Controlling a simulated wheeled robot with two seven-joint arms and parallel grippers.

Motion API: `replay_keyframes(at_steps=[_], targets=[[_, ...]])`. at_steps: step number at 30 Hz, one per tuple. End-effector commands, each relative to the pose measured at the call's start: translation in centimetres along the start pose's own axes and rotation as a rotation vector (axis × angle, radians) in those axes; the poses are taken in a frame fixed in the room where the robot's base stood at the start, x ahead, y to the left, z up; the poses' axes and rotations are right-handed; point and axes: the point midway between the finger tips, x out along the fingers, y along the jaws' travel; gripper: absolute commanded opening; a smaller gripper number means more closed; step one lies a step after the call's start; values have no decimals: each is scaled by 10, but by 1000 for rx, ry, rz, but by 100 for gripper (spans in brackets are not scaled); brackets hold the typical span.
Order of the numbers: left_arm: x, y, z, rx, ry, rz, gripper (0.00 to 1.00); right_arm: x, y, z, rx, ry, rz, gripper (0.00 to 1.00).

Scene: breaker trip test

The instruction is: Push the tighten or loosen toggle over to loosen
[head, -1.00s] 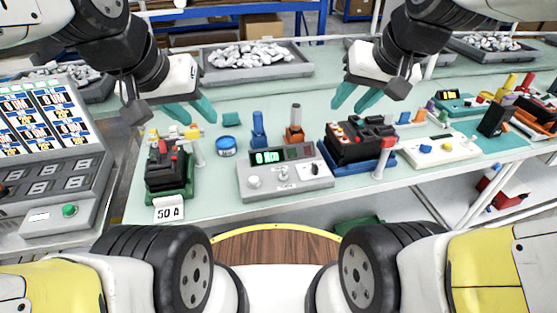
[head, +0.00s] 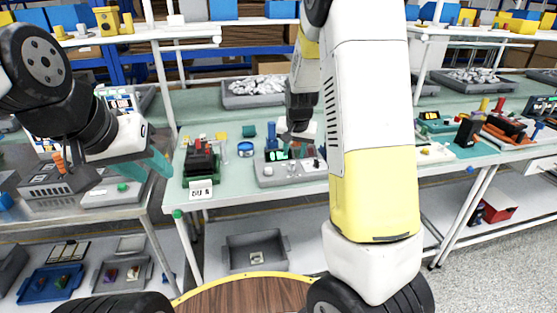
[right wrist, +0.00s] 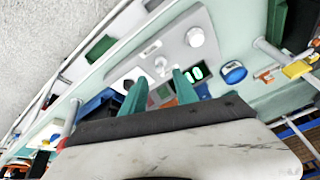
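The grey tester box (head: 283,178) with a lit green display stands on the bench. In the right wrist view, its panel (right wrist: 190,55) carries a small toggle (right wrist: 161,64) between a larger round knob (right wrist: 195,37) and another small control (right wrist: 128,85). My right gripper (right wrist: 155,84) is open, its teal fingers apart and pointing at the panel around the toggle's area. I cannot tell contact or which way the toggle leans. In the head view my right arm partly hides the box. My left gripper (head: 158,174) is open and empty, left of the bench's black breaker (head: 201,163).
The breaker sits in a green holder behind a white label card (head: 201,190). A blue tape roll (head: 245,149) lies between breaker and tester. A grey tray of pale parts (head: 252,94) stands behind. Another grey bin (head: 254,253) is below the bench.

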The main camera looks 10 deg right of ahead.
Motion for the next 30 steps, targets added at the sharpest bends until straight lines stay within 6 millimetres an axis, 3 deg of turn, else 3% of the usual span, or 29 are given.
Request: replay_keyframes(at_steps=[12,23,24,29,30], targets=[[0,0,0,0,0,0,36,61,1,1,0,-3,1,36],[0,0,0,0,0,0,36,69,0,1,0,-1,-1,36],[0,0,0,0,0,0,36,69,0,1,0,-2,-1,34],[0,0,0,0,0,0,36,69,0,1,0,-2,-1,2],[0,0,0,0,0,0,36,69,0,1,0,-2,-1,0]])
